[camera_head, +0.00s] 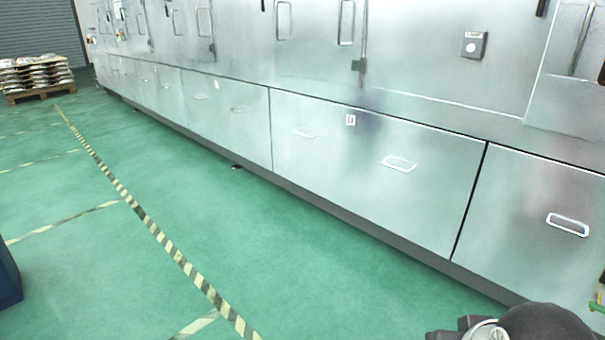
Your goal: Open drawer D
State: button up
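A long metal machine fills the upper right of the head view, with a row of wide silver drawer fronts along its base. One wide front (370,190) has two pale handles and a small label (350,119) at its top, too small to read surely. All the drawer fronts look flush and shut. The front at the far right (525,220) has one white-rimmed handle (568,224). I cannot tell for sure which front is drawer D. A dark rounded part of my arm shows at the bottom right edge. My gripper is not in view.
Green floor (200,220) lies clear in front of the machine, crossed by striped floor tape (140,215). A loaded pallet (38,92) stands at the far left. A dark blue object (8,275) cuts into the left edge. A small dark item (236,167) lies by the machine's base.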

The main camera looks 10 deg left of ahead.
aim_at(414, 180)
jog(key=u, duration=0.15)
jog(key=i+l, duration=0.15)
jog(key=i, duration=0.3)
jog(key=i+l+z, duration=0.1)
jog(key=i, duration=0.35)
